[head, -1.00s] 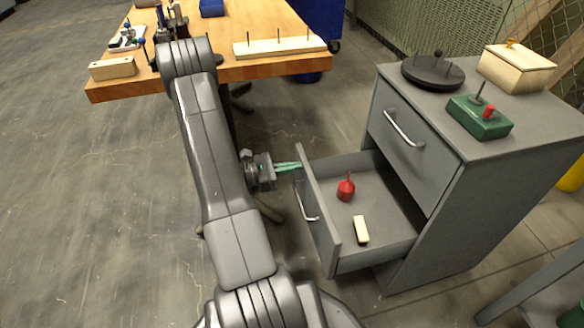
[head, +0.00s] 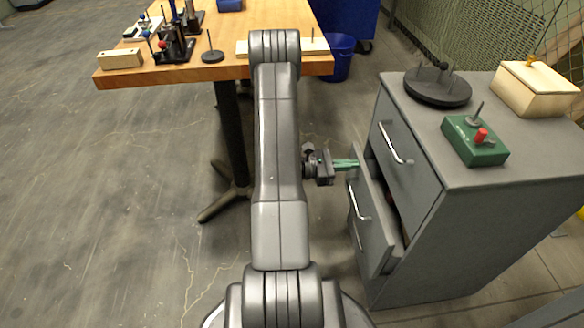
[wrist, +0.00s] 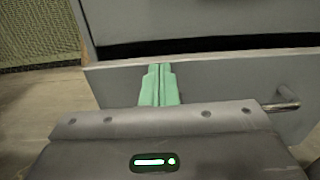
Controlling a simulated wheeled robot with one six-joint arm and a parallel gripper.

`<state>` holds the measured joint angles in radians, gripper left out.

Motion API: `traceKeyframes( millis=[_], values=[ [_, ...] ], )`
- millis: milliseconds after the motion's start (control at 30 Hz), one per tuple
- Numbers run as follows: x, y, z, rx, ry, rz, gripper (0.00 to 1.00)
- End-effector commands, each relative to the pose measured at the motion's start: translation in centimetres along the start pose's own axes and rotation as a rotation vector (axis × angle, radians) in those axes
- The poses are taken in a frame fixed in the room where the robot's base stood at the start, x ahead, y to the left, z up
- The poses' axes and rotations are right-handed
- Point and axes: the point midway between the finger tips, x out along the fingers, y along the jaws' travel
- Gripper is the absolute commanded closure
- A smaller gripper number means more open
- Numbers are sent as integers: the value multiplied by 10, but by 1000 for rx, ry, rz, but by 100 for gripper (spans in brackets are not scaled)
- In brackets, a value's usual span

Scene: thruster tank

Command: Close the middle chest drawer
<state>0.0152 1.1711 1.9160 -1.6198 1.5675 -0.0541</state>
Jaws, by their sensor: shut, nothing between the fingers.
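The grey chest (head: 490,215) stands at the right of the head view. Its middle drawer (head: 378,235) sticks out a short way, with a narrow dark gap behind its front. Something red shows faintly in the gap; the rest of the inside is hidden. My gripper (head: 347,164) has its green fingers shut and empty, at the upper far part of the drawer front. In the wrist view, the fingers (wrist: 159,85) overlap the drawer front (wrist: 215,82), left of its silver handle (wrist: 285,103). They look to be touching it.
On the chest top are a dark round plate (head: 437,86), a green control box (head: 474,139) and a cream lidded box (head: 535,88). The upper drawer (head: 405,160) is shut. A wooden workbench (head: 215,72) with small items stands behind my arm. Floor at left is clear.

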Motion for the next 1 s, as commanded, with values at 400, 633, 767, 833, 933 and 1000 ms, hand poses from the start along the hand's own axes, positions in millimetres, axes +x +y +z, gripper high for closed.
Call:
traceKeyframes(
  millis=[400,633,767,833,933,1000],
  values=[
    [54,0,0,0,-1,-2,100],
    [60,1,1,2,-2,-1,100],
    [60,1,1,4,-2,-3,100],
    [61,1,1,5,-3,-3,100],
    [61,1,2,6,-3,-4,100],
    [60,2,2,7,-4,-4,100]
  ],
)
